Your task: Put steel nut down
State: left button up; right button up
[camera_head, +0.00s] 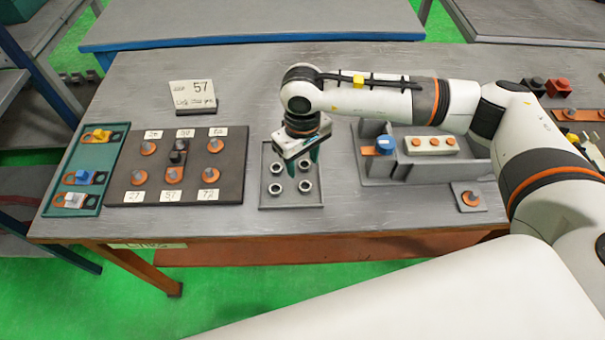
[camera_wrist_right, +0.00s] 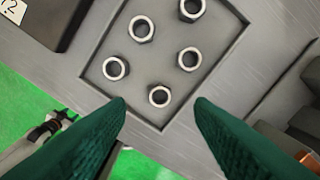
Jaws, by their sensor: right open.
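Several steel nuts stand in a shallow grey tray (camera_head: 262,202) on the table; one front nut (camera_head: 305,186) shows clearly in the head view. My right gripper (camera_head: 303,163) is above the tray, pointing down, and hides part of its back. In the right wrist view, the gripper (camera_wrist_right: 160,104) has its two green fingers wide apart with nothing between them. The nearest nut (camera_wrist_right: 159,96) appears in line with the gap between the fingertips, lying in the tray (camera_wrist_right: 96,70). How high the fingertips are above it I cannot tell. My left gripper is not in view.
Left of the tray is a dark board (camera_head: 205,190) with orange-based pegs and number labels. A green tray (camera_head: 88,201) with coloured parts lies further left. A sign reading 57 (camera_head: 193,96) stands behind. A grey fixture (camera_head: 376,173) is at right, with bare table between.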

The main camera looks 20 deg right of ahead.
notch_tip(320, 180, up, 6)
jog(key=shift+b, duration=0.65)
